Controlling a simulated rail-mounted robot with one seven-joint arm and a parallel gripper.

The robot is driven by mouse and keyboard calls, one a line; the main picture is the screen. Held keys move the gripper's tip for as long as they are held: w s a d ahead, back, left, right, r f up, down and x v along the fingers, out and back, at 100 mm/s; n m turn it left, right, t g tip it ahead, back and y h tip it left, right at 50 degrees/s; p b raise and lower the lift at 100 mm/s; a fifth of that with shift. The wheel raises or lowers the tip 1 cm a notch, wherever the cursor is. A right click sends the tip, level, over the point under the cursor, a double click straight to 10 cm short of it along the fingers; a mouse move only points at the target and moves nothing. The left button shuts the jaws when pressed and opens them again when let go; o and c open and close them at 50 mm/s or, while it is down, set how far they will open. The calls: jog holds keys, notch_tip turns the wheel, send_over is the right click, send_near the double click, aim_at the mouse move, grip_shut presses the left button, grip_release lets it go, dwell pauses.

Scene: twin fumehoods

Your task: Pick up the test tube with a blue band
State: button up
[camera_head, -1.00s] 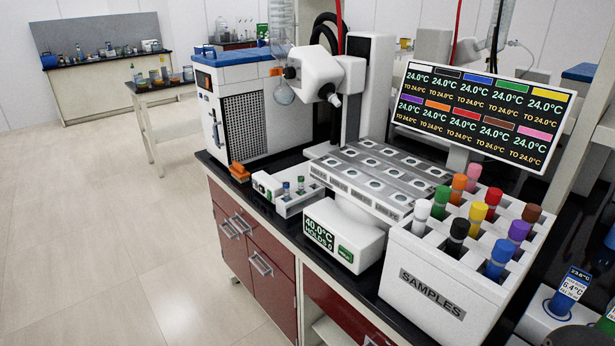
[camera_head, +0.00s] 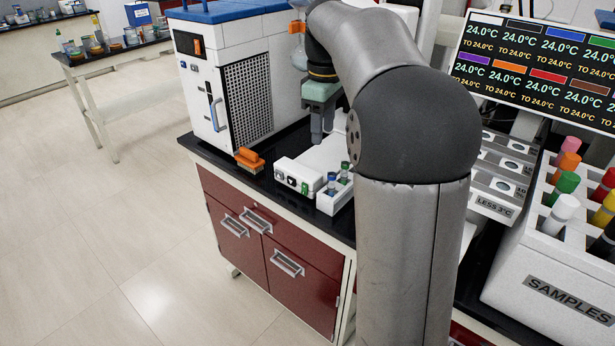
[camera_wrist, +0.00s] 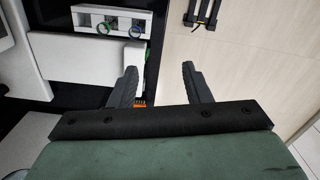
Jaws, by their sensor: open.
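Two small test tubes stand upright in a small white rack (camera_head: 325,204) near the bench's front edge. The tube with a blue band (camera_head: 331,183) is on the left and the one with a green band (camera_head: 345,171) is on the right. In the wrist view, the blue-banded tube (camera_wrist: 137,31) appears right of the green-banded tube (camera_wrist: 104,27), near the top. My gripper (camera_head: 318,140) is above the bench, behind the rack in the head view. In the wrist view, its two fingers (camera_wrist: 159,68) are apart with nothing between them, and both tubes lie beyond the tips.
A white instrument with a blue top (camera_head: 230,70) stands left of my gripper, with an orange item (camera_head: 249,158) at its corner. My arm hides much of the middle bench. A SAMPLES rack (camera_head: 560,270) with several coloured-cap tubes is at right. The floor at left is clear.

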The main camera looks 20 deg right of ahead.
jog(key=w+d+r+n, duration=0.2)
jog(key=w+d, duration=0.1)
jog(key=d, duration=0.1)
jog(key=b, duration=0.1)
send_over(331, 172)
jog(key=f, duration=1.2)
jog(key=shift+w+d+f, duration=0.15)
jog(key=shift+w+d, duration=0.05)
jog(key=shift+s+a+f, duration=0.1)
jog(key=shift+s+f, duration=0.05)
jog(key=shift+f, duration=1.2)
jog(key=shift+s+a+f, duration=0.1)
jog(key=shift+f, duration=1.2)
grip_shut()
